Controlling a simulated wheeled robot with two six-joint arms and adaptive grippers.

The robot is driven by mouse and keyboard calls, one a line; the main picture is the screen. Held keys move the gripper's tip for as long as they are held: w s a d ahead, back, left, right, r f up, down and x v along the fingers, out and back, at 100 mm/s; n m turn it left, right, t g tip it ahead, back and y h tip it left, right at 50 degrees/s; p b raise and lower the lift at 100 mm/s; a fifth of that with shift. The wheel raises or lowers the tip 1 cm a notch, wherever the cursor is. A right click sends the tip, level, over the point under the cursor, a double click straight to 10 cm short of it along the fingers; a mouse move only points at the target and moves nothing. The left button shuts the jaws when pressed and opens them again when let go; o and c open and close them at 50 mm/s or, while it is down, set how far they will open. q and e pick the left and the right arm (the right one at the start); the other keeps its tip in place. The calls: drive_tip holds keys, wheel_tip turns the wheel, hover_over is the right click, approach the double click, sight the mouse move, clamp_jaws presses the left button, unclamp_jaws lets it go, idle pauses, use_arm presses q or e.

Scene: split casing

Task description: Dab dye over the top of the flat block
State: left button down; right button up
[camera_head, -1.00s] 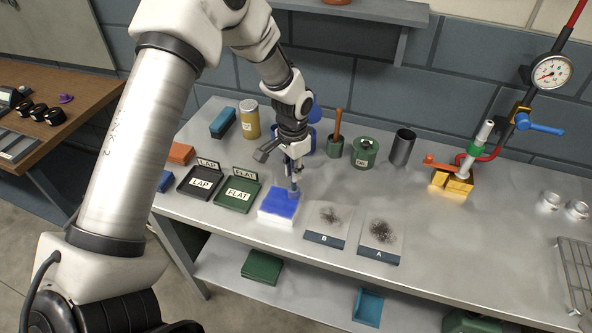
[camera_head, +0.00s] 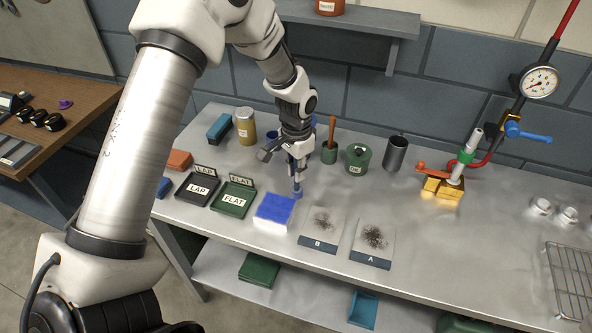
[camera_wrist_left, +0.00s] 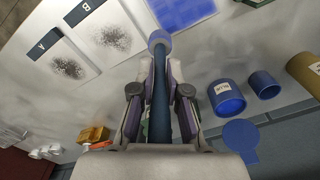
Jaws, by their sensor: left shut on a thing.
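The flat block (camera_head: 270,221) has white sides and a blue top, and sits near the bench's front edge. Part of its blue top shows at the top of the left wrist view (camera_wrist_left: 183,8). My left gripper (camera_head: 298,176) is shut on a slim dark blue dauber (camera_wrist_left: 160,95) with a round, paler blue tip (camera_wrist_left: 158,38). The dauber points down just behind and right of the block, and its tip looks apart from the block. An open blue pot with a label (camera_wrist_left: 228,98) shows in the wrist view. My right gripper is not in view.
Plates B (camera_head: 319,246) and A (camera_head: 371,257) lie right of the block. The green FLAT tray (camera_head: 232,212) and black LAP tray (camera_head: 198,202) lie left. A green can (camera_head: 357,161), a dark cup (camera_head: 396,154) and a yellow tin (camera_head: 246,127) stand behind.

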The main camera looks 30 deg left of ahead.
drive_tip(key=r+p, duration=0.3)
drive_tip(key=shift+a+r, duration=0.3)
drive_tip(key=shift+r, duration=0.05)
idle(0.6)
